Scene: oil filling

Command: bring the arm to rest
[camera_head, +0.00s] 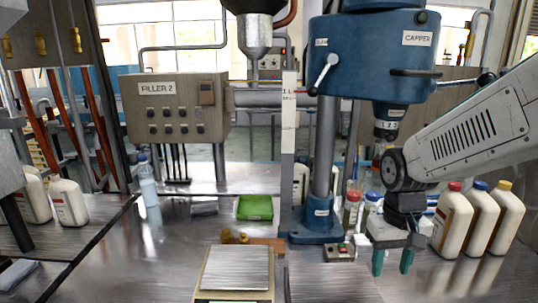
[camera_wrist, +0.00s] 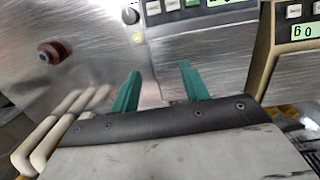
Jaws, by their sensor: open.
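My gripper (camera_head: 392,261) is at the right in the head view, below the blue capper (camera_head: 372,55), pointing down. Its two green fingers are apart with nothing between them. In the wrist view my gripper (camera_wrist: 158,85) also shows open and empty, with a steel surface and button panels beyond it. My white arm comes in from the right edge in the head view. Cream bottles with red, blue and yellow caps (camera_head: 452,220) stand just right of my gripper; I cannot tell whether it touches any.
A scale (camera_head: 235,296) with a steel plate stands at the front middle. A green cloth (camera_head: 255,208) lies behind it. The filler panel (camera_head: 176,108) is at the back left. More cream bottles (camera_head: 70,203) stand at the left. The steel table is bare left of the scale.

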